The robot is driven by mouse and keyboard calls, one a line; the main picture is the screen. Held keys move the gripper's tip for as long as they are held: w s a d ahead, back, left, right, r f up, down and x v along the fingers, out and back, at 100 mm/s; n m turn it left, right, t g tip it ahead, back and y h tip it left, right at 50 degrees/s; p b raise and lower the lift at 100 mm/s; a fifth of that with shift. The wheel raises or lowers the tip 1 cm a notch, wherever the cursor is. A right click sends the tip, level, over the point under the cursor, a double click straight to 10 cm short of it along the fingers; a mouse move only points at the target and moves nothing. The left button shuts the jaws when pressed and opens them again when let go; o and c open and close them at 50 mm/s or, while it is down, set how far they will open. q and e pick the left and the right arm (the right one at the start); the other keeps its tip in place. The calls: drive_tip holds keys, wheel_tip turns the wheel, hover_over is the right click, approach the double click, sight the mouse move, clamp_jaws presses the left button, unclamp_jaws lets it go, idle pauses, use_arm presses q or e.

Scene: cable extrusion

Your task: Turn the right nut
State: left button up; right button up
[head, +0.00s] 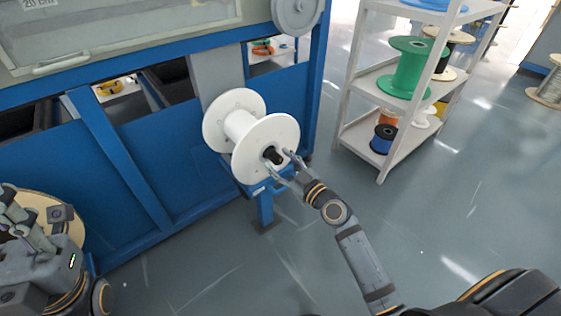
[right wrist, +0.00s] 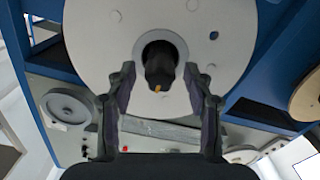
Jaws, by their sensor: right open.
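A white spool (head: 225,122) sits on the blue machine frame in the head view. The black nut (head: 272,154) is at the centre of the spool's near face. In the right wrist view the dark nut (right wrist: 160,62) sits in the hub hole, with a small orange mark on its end. My right gripper (head: 278,161) is open at the spool face. Its fingers stand on either side of the nut, with gaps visible in the right wrist view (right wrist: 159,75). My left gripper (head: 14,212) is at the far left edge; its jaws are unclear.
The blue machine (head: 165,130) fills the left and back. A white shelf (head: 362,128) with a green spool (head: 407,68) and a blue spool (head: 383,138) stands at the right. A blue stand (head: 264,207) is under the white spool. The grey floor (head: 440,220) is open at the right.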

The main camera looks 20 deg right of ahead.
clamp_jaws()
idle(0.4)
